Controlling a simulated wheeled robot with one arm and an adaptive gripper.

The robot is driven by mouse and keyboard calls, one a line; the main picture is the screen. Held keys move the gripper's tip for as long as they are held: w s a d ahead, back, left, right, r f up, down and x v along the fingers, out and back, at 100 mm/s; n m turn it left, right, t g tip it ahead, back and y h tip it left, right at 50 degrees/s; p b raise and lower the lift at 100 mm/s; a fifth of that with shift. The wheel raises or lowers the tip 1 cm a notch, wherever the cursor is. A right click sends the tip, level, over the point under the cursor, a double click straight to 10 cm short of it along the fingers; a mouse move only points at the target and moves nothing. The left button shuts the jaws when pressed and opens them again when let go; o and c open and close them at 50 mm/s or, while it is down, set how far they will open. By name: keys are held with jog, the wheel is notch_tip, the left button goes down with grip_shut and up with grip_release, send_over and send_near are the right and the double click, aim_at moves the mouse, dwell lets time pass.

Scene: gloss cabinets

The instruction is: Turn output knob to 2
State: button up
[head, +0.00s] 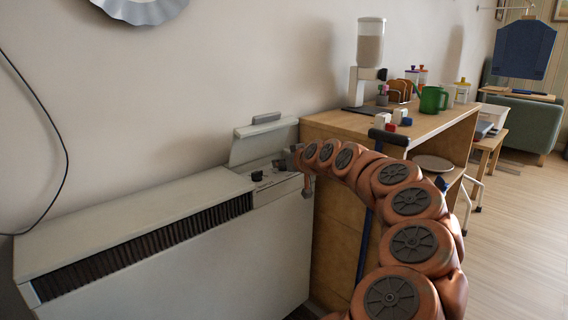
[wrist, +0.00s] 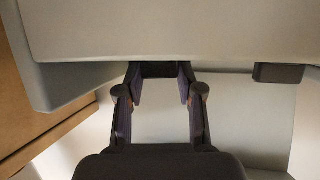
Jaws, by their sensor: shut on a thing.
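The control panel (head: 262,182) of a white storage heater lies under a raised lid (head: 262,140). Small dark controls (head: 257,176) show on it, but their markings are too small to read. My gripper (head: 284,163) reaches over the panel's right end, and my arm hides part of it. In the wrist view my two dark fingers (wrist: 161,88) point up the picture, shut on a dark knob (wrist: 160,70) at the edge of a pale surface. I cannot read which knob it is or its setting.
The heater's top (head: 130,215) and dark grille (head: 150,245) extend to the left. Open floor (head: 515,220) lies farther right.

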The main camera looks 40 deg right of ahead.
jog(key=shift+a+f+m+g+h+p, duration=0.1)
jog(key=shift+m+g+h+p, duration=0.5)
jog(key=shift+m+h, duration=0.8)
jog(key=shift+w+a+m+g+h+p, duration=0.15)
jog(key=shift+m+g+h+p, duration=0.55)
jog(key=shift+m+g+h, duration=0.8)
jog(key=shift+r, duration=0.2)
jog(key=o, duration=1.2)
jog(key=shift+c, duration=0.2)
jog(key=v, duration=1.2)
jog(key=shift+f, duration=0.35)
jog(key=shift+r, duration=0.1)
